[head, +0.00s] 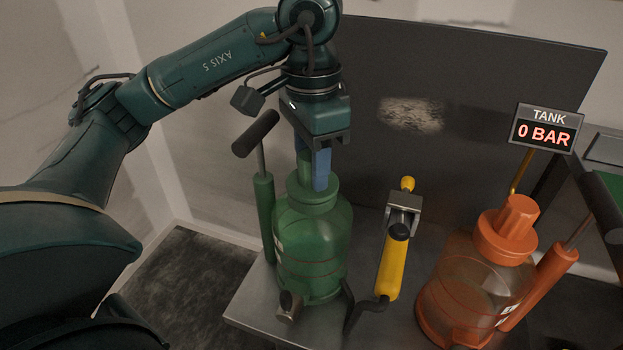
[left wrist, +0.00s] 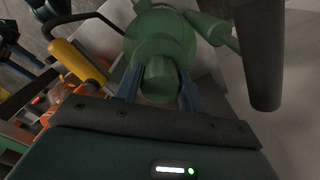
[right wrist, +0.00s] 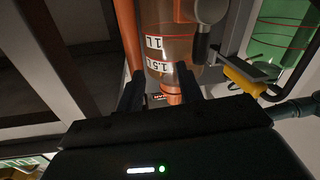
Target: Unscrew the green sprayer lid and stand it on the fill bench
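The green sprayer (head: 312,245) stands upright on a steel bench (head: 250,305). Its green lid (head: 303,184) sits on the tank neck and has a raised grip, which shows in the left wrist view (left wrist: 160,80). My left gripper (head: 313,172) points straight down over the lid. Its blue fingers (left wrist: 159,85) are on either side of the raised grip and look open around it; contact is hard to judge. My right gripper (right wrist: 160,85) is open and empty, facing the orange sprayer's tank (right wrist: 165,45). It is not seen in the head view. Which surface is the fill bench is unclear.
A yellow spray wand (head: 393,262) stands between the green sprayer and the orange sprayer (head: 470,290). A sign (head: 545,129) reads TANK 0 BAR. A dark panel (head: 470,90) stands behind the bench.

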